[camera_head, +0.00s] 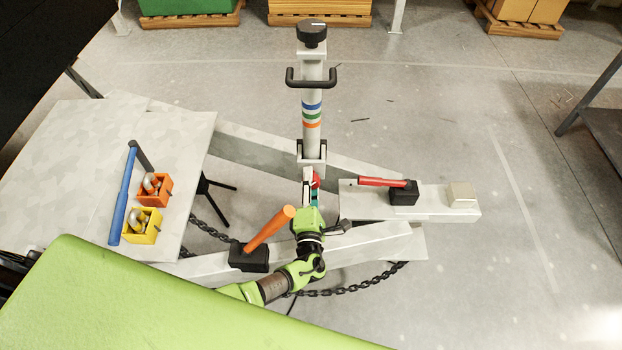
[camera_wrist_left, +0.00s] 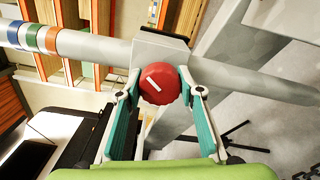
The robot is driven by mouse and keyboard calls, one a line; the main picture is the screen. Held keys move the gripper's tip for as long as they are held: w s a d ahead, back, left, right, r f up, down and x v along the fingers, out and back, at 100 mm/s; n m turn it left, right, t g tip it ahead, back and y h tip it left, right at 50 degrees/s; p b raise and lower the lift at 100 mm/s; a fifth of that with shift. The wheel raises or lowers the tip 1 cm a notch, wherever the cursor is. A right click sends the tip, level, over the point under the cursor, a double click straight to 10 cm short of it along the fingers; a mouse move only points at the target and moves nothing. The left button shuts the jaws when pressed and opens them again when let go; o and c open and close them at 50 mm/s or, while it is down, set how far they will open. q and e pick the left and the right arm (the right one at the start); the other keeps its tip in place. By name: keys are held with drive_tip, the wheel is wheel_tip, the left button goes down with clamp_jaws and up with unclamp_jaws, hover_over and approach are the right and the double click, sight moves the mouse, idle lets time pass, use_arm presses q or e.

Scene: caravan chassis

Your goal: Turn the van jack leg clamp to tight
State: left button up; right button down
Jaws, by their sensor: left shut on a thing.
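The jack leg (camera_head: 312,110) stands upright with blue, green and orange bands; it also shows lying across the left wrist view (camera_wrist_left: 85,46). Its clamp knob is round and red with a white line (camera_wrist_left: 159,86), which slants from upper left to lower right in that view. In the head view only a bit of the red knob (camera_head: 317,180) shows beside my fingers. My left gripper (camera_head: 311,188) has its fingers on both sides of the knob and is shut on it; the fingertips also show in the wrist view (camera_wrist_left: 160,78). My right gripper is not in view.
An orange-handled lever (camera_head: 270,229) stands left of my left arm. A red-handled lever (camera_head: 383,182) lies on the frame to the right. A table (camera_head: 85,180) at left holds a blue-handled tool (camera_head: 124,197) and orange and yellow boxes. A chain hangs below the frame.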

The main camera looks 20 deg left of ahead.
use_arm(q)
drive_tip(key=m+p, duration=0.2)
drive_tip(key=m, duration=0.3)
drive_tip(key=shift+m, duration=0.3)
drive_tip(key=shift+m+p, duration=0.5)
drive_tip(key=shift+m, duration=1.7)
drive_tip(key=o, duration=1.1)
drive_tip(key=shift+s, duration=0.1)
drive_tip(key=v, duration=1.2)
